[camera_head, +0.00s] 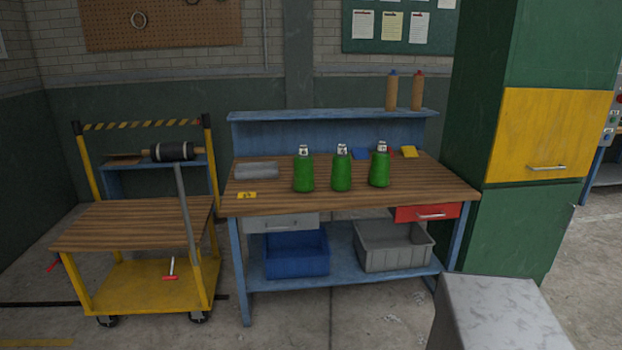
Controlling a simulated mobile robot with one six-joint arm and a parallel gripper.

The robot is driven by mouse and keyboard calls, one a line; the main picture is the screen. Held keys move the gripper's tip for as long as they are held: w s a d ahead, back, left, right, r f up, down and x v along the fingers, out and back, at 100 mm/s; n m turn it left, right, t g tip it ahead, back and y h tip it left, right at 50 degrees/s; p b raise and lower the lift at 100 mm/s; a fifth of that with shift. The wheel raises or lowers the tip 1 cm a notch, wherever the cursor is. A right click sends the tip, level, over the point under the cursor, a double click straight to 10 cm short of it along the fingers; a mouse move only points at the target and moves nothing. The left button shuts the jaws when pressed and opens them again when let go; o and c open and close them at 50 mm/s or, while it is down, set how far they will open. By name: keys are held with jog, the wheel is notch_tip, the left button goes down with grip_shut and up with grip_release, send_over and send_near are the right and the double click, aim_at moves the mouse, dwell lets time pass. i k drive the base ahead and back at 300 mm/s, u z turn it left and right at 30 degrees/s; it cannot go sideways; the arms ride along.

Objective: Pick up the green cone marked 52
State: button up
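Three green cones stand upright in a row on the wooden top of the workbench (400,190): a left cone (304,176), a middle cone (342,176) and a right cone (379,171). Each has a small white tag at its top with a dark mark. The marks are too small to read, so I cannot tell which cone is marked 52. The cones stand apart from each other, with the right one set slightly farther back. My gripper is not in view.
A grey block (257,170) and a yellow card (246,195) lie left of the cones. Small blue (360,153) and yellow (409,151) items lie behind. Two brown bottles (391,91) stand on the shelf. A yellow cart (150,285) stands left; a green cabinet (510,235) stands right.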

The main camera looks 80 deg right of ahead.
aim_at(341, 179)
jog(key=z, duration=0.5)
jog(key=k, duration=0.15)
jog(key=u, duration=1.9)
jog(key=k, duration=2.65)
jog(key=z, duration=0.1)
